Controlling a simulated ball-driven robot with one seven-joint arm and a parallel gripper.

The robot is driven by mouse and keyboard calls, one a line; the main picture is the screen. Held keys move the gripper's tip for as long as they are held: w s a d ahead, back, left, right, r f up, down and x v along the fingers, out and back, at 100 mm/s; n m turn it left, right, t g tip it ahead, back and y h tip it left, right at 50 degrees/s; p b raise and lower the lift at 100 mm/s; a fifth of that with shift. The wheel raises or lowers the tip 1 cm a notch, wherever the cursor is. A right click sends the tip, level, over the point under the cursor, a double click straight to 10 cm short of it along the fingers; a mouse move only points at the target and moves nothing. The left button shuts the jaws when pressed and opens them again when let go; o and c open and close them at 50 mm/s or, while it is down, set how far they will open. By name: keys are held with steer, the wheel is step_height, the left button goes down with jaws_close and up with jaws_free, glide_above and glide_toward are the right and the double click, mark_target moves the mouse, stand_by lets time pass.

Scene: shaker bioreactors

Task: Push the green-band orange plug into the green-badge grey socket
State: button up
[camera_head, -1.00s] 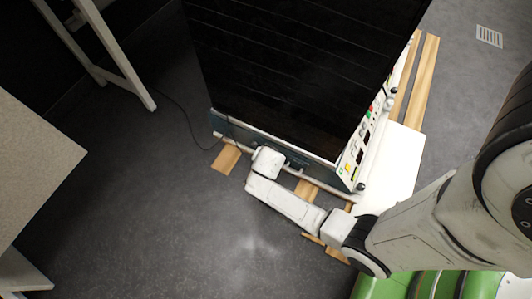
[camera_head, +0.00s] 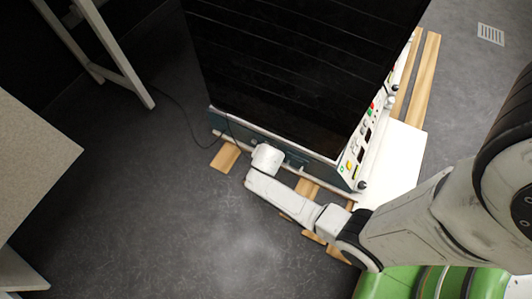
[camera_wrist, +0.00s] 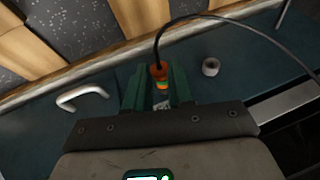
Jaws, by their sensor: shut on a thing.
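The orange plug (camera_wrist: 158,70) with a green band shows between the green fingers of my gripper (camera_wrist: 160,88) in the wrist view. The gripper is shut on it. A black cable runs from the plug's top and arcs to the right. A round grey socket-like piece (camera_wrist: 210,67) sits on the dark teal panel to the right of the plug, apart from it. I see no green badge on it. In the head view my arm reaches to the cabinet's lower side, and plug and socket cannot be made out there.
The dark teal panel (camera_wrist: 245,75) carries a white handle (camera_wrist: 83,97) left of my fingers. The tall black cabinet (camera_head: 290,70) stands on wooden boards (camera_head: 226,158). A control panel with buttons (camera_head: 362,142) is on its right side. Open floor (camera_head: 170,225) lies at left.

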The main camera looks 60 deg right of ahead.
jaws_close()
steer(key=shift+a, duration=0.35)
steer(key=shift+a, duration=0.3)
steer(key=shift+a, duration=0.75)
steer(key=shift+s+a, duration=0.1)
steer(key=shift+a, duration=1.3)
